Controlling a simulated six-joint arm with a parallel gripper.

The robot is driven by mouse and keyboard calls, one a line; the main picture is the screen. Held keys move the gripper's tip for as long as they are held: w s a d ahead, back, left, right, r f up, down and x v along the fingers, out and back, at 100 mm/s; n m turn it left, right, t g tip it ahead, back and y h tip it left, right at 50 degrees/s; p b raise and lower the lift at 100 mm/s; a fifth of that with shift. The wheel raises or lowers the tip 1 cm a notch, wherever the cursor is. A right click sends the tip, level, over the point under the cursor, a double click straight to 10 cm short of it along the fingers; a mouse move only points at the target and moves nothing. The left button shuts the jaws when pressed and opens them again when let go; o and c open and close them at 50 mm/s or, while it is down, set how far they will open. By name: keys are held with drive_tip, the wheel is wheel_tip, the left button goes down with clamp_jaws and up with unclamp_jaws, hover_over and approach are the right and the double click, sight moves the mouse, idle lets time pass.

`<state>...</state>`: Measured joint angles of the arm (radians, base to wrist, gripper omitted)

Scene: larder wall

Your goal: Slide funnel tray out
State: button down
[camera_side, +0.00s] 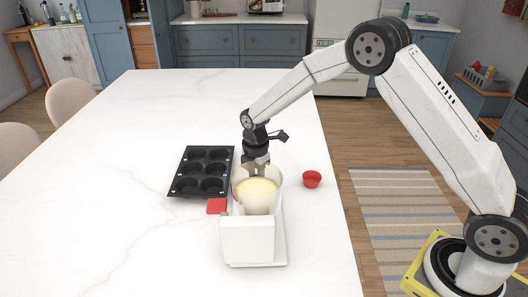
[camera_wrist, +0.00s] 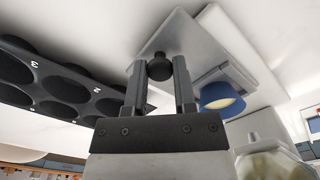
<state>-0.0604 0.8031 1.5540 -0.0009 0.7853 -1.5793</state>
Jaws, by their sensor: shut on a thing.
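My gripper (camera_side: 257,163) points down behind the white appliance (camera_side: 248,240) on the counter. In the wrist view, my gripper (camera_wrist: 160,82) has its two fingers on either side of a round black knob (camera_wrist: 159,67) and is shut on it. The knob stands in front of a flat white panel (camera_wrist: 185,38), which looks like part of the funnel tray; I cannot tell how they join. A blue round piece with a cream face (camera_wrist: 219,97) sits to the right of the fingers. In the side view a see-through bowl with pale yellow contents (camera_side: 256,194) hides the knob and the fingertips.
A black muffin tin (camera_side: 203,170) lies left of the appliance and also shows in the wrist view (camera_wrist: 60,88). A small red cup (camera_side: 312,179) stands to the right, near the counter's edge. A red square (camera_side: 216,206) lies left of the bowl. The counter's far part (camera_side: 200,105) is clear.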

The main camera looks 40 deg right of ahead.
drive_tip(key=shift+w+d, duration=0.35)
drive_tip(key=shift+w, duration=0.05)
drive_tip(key=shift+c, duration=2.3)
unclamp_jaws()
drive_tip(key=shift+r, duration=3.95)
drive_tip(key=shift+s, duration=0.1)
drive_tip(key=s+d+m+t, duration=0.2)
drive_tip(key=s+m, duration=1.6)
drive_tip(key=s, duration=0.5)
drive_tip(key=shift+s+d+f+m+t, duration=0.2)
drive_tip(key=shift+s+f+m+t, duration=0.1)
drive_tip(key=shift+m, duration=0.1)
